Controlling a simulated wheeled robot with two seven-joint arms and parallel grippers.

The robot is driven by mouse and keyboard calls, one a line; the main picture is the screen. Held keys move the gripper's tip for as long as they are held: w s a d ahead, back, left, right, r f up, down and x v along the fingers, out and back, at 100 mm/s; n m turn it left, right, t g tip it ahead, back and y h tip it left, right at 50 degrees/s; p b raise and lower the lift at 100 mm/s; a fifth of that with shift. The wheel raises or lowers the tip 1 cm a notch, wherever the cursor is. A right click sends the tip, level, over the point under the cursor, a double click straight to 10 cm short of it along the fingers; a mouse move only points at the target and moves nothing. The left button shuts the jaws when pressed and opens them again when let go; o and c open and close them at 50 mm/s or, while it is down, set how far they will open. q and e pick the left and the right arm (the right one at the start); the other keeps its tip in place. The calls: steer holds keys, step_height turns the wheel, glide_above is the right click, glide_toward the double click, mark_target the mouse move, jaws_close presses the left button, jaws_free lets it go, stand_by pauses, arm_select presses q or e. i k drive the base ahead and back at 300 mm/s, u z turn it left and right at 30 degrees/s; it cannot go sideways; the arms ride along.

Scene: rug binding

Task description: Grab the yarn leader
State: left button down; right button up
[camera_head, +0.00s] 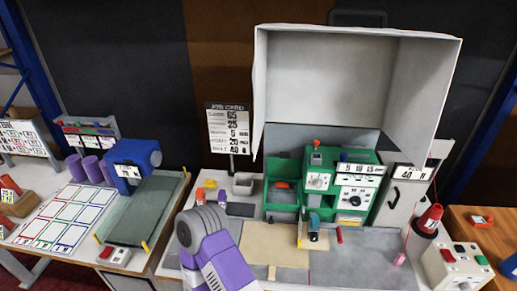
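A dark red cone (430,218), which looks like a yarn cone, stands at the right end of the middle workbench. I cannot clearly pick out a yarn leader. A small pink piece (400,259) lies on the bench left of the cone, and a small red piece (339,235) sits beside the front of the green machine (318,182); either is too small to identify. A purple and grey link of my own arm rises from the bottom, left of the bench's middle. Neither gripper is in view.
A tan rug piece (271,246) lies before the machine under a large white hood (325,85). A control box (452,266) with buttons stands at the right front. A job card (229,130) stands behind. The left table holds a blue device (136,160) and purple cylinders (92,169).

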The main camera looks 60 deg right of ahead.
mark_target(399, 260)
steer(key=z, duration=2.45)
steer(key=k, duration=0.45)
steer(key=z, duration=1.2)
steer(key=i, duration=1)
steer(key=u, duration=0.75)
steer(key=k, duration=0.25)
steer(key=u, duration=0.65)
